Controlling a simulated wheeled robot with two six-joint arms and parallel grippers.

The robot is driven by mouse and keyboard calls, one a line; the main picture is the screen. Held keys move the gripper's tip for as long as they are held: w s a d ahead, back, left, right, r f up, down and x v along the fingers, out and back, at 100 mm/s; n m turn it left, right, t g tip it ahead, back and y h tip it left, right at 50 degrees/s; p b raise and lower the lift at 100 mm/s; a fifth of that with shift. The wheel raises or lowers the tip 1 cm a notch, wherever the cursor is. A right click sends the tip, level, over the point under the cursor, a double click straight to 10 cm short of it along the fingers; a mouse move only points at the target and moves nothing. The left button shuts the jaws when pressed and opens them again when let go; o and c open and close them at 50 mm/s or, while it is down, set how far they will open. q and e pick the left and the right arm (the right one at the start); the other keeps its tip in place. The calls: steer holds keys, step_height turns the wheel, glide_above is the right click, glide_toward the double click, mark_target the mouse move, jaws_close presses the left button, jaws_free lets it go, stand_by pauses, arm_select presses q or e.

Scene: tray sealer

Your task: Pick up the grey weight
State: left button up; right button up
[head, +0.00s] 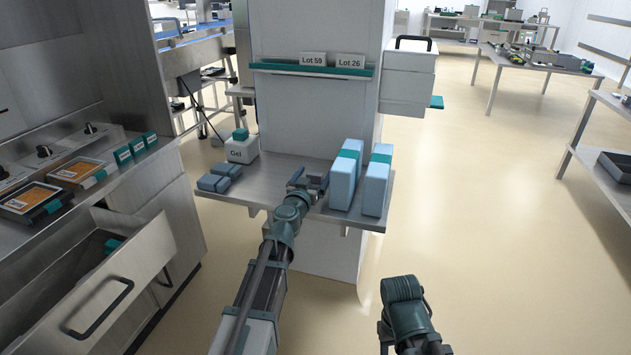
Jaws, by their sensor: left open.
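My left gripper (308,180) is open over the metal shelf of the white column, left of two upright light-blue boxes. I cannot make out a grey weight for certain; the gripper and wrist cover part of the shelf there. Small blue-grey blocks (214,181) lie at the shelf's left end, apart from the gripper. Part of my right arm shows at the bottom, but I cannot see its gripper.
The shelf (268,172) also holds a white Gel bottle (242,150) and the light-blue boxes (343,180). An open drawer (100,285) juts out at lower left. Packed trays (32,202) lie on the counter above it.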

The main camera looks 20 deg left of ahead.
mark_target(312, 174)
arm_select(q)
steer(key=shift+w, duration=0.25)
steer(key=shift+s, duration=0.1)
steer(key=shift+c, duration=0.3)
jaws_close()
steer(key=shift+r, duration=0.1)
steer(key=shift+s+a+r+p, duration=0.15)
steer(key=shift+a+r+p, duration=0.05)
steer(key=shift+p, duration=0.15)
step_height(312, 174, up, 7)
steer(key=p, duration=0.6)
steer(key=shift+s+a+p, duration=0.1)
steer(key=shift+p, duration=0.3)
steer(key=s+a, duration=1.3)
steer(key=a, duration=0.1)
steer(key=shift+f, duration=0.3)
step_height(312, 174, up, 26)
steer(key=p, duration=2.6)
steer(key=shift+r, duration=0.2)
